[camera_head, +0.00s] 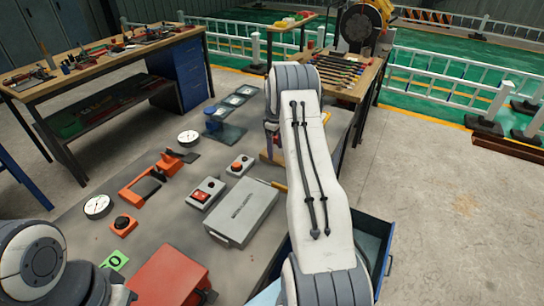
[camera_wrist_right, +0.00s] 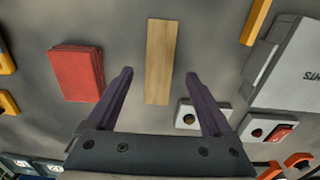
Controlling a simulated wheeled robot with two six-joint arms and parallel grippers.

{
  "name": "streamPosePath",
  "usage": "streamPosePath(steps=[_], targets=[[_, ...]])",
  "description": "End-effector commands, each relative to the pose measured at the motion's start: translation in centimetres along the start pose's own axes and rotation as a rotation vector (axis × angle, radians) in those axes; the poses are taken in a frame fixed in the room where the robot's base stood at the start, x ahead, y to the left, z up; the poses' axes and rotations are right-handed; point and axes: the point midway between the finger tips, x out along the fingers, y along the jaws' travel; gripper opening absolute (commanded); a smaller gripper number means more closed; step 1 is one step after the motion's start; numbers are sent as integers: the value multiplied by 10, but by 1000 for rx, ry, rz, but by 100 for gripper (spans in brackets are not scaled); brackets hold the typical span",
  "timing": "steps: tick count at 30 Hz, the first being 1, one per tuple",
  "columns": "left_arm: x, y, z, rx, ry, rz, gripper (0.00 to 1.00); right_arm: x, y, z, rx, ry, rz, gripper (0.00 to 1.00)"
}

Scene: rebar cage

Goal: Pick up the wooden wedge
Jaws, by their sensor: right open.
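The wooden wedge (camera_wrist_right: 161,50) is a long, light-brown piece lying on the grey table top in the right wrist view. In the head view only a tan bit of wood (camera_head: 268,158) shows beside my right arm, probably the same wedge. My right gripper (camera_wrist_right: 159,77) is open and empty, its two purple fingers pointing at the wedge. The wedge's near end appears between the fingertips, and I cannot tell the height gap. In the head view, the right gripper (camera_head: 271,132) is mostly hidden behind my arm. My left arm shows at the lower left; its gripper is not visible.
In the wrist view a red block (camera_wrist_right: 76,72) lies left of the wedge, and a button box (camera_wrist_right: 190,114) sits close to the right finger. A grey case (camera_head: 243,211), a red switch box (camera_head: 206,193) and gauges (camera_head: 188,138) stand on the table.

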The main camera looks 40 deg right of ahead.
Motion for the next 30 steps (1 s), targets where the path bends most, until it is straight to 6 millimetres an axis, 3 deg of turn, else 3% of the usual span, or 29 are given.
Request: streamPosePath(steps=[1, 6, 14, 15, 17, 21, 22, 30], targets=[[-9, 1, -1, 0, 0, 0, 0, 6, 0, -1, 0, -2, -3, 85], [-14, 1, -1, 0, 0, 0, 0, 28, 1, -2, 0, -1, -2, 85], [-13, 1, -1, 0, 0, 0, 0, 33, 2, -2, 1, 1, 1, 85], [-13, 1, -1, 0, 0, 0, 0, 33, 2, -2, 1, 1, 1, 81], [-13, 1, -1, 0, 0, 0, 0, 33, 2, -2, 1, 1, 1, 58], [-13, 1, -1, 0, 0, 0, 0, 33, 2, -2, 1, 0, 1, 5], [-13, 1, -1, 0, 0, 0, 0, 33, 2, -2, 1, 0, 1, 0], [-15, 1, -1, 0, 0, 0, 0, 31, 2, -2, 0, 1, 1, 0]])
